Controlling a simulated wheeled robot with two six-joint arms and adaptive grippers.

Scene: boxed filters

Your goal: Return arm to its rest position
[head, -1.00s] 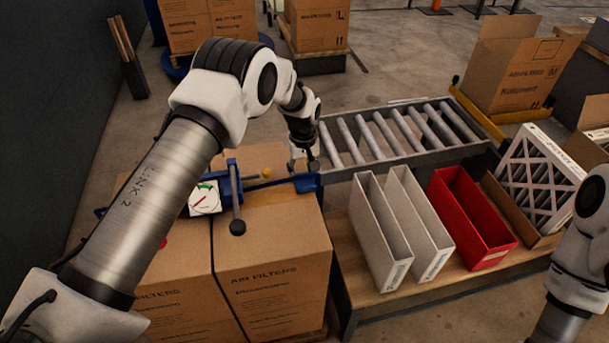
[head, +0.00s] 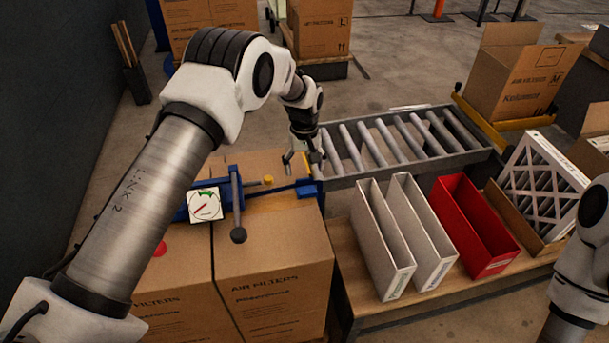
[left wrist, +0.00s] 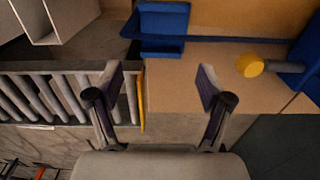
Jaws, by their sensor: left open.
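My left arm comes in from the left in the head view, over the stacked boxes. My left gripper (head: 303,162) is open and empty above the far right corner of the box stack, beside the roller conveyor. In the left wrist view its two fingers (left wrist: 160,95) stand wide apart with nothing between them. A blue strapping tool (head: 220,205) with a dial and a lever lies on top of the boxes, near the gripper. Part of it shows as blue pieces with a yellow knob in the left wrist view. My right arm shows at the right edge; its gripper is outside the picture.
Air filter boxes (head: 272,262) stand front left. A roller conveyor (head: 345,181) runs behind a wooden table (head: 350,262) that holds white holders (head: 385,245), a red holder (head: 478,235) and a boxed filter (head: 540,185).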

